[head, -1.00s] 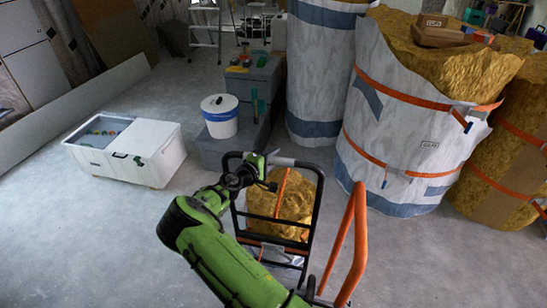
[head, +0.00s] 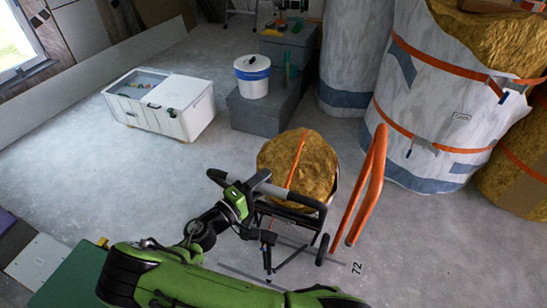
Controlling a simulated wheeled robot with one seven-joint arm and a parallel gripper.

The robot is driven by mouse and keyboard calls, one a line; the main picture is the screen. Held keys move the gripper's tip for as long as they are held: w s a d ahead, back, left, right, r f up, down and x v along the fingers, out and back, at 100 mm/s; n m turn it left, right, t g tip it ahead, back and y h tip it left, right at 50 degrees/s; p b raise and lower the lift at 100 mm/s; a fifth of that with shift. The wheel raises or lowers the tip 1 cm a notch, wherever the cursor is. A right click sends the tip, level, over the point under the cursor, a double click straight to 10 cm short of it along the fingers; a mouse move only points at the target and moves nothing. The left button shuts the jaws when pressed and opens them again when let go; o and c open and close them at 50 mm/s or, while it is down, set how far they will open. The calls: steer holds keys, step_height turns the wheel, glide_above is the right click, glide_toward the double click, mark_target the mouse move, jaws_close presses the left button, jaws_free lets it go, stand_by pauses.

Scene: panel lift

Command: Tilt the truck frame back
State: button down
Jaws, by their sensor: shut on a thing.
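The truck frame (head: 299,217) is a black hand truck, seen in the head view at the lower middle. It is tilted back towards me, with its top bar low and near and one black wheel (head: 322,249) on the floor. A yellow-brown insulation roll (head: 298,165) with an orange strap rests on it. My gripper (head: 243,197) is shut on the black top bar (head: 222,178) of the frame. The far lower part of the truck is hidden behind the roll.
An orange rail (head: 365,190) stands close to the truck's right. Large wrapped rolls (head: 432,90) are at the right. Grey boxes (head: 262,118) with a white bucket (head: 252,80) stand behind. A white cooler (head: 158,104) is at the left. The floor between is clear.

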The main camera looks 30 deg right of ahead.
steer(key=s+a+f+b, duration=0.1)
steer(key=s+a+f, duration=0.1)
steer(key=s+a, duration=0.3)
steer(key=shift+s+a+f, duration=0.15)
steer(key=shift+a+f, duration=0.15)
steer(key=shift+a, duration=0.2)
steer(key=c, duration=0.8)
jaws_free()
steer(key=shift+f, duration=0.1)
steer(key=shift+a, duration=0.1)
steer(key=p+v, duration=0.1)
steer(key=v, duration=1.4)
steer(key=shift+s+a, duration=0.2)
steer(key=shift+a, duration=0.1)
steer(key=shift+w, duration=0.1)
